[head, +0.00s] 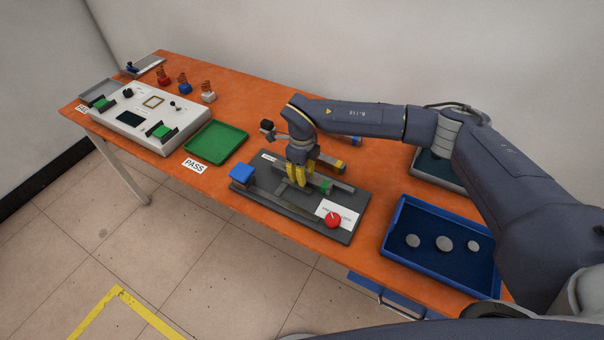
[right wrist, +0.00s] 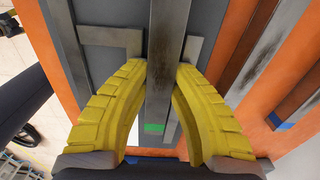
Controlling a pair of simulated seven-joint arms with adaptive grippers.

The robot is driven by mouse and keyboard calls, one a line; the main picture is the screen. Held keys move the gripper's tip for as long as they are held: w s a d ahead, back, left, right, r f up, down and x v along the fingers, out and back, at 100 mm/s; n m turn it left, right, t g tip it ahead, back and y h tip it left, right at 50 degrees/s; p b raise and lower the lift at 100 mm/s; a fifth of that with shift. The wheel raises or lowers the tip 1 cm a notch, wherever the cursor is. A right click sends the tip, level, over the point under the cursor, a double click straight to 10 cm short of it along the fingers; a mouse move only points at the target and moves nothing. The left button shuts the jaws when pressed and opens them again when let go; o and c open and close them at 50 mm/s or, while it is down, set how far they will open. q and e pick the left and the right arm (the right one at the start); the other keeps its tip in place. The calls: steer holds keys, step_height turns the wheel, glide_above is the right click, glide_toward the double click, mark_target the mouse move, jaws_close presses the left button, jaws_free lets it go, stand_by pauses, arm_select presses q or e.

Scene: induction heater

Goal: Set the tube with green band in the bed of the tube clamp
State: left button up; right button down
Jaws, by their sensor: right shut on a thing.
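The tube with green band is a grey metal bar in the right wrist view (right wrist: 168,50), and its green band (right wrist: 154,128) shows near the lower end. My right gripper (right wrist: 160,75) has its yellow fingers shut on both sides of the tube. In the head view the gripper (head: 298,178) is over the dark grey fixture plate (head: 343,236), with the green band (head: 325,187) just right of the fingers. Grey bracket pieces (right wrist: 112,38) lie beside and below the tube. I cannot tell whether the tube touches the bed. My left gripper is not in view.
The plate carries a blue block (head: 242,172) and a red knob (head: 333,221). A blue tray (head: 400,262) with grey discs stands to the right. A green tray (head: 216,145) and a white device (head: 140,112) stand to the left.

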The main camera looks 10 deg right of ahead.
steer(key=shift+f, duration=0.2)
steer(key=shift+s+f, duration=0.2)
steer(key=shift+f, duration=0.25)
steer(key=c, duration=1.3)
jaws_free()
steer(key=shift+f, duration=0.1)
steer(key=shift+o, duration=0.2)
step_height(320, 180, up, 14)
steer(key=shift+w+f, duration=0.15)
steer(key=shift+f, duration=0.05)
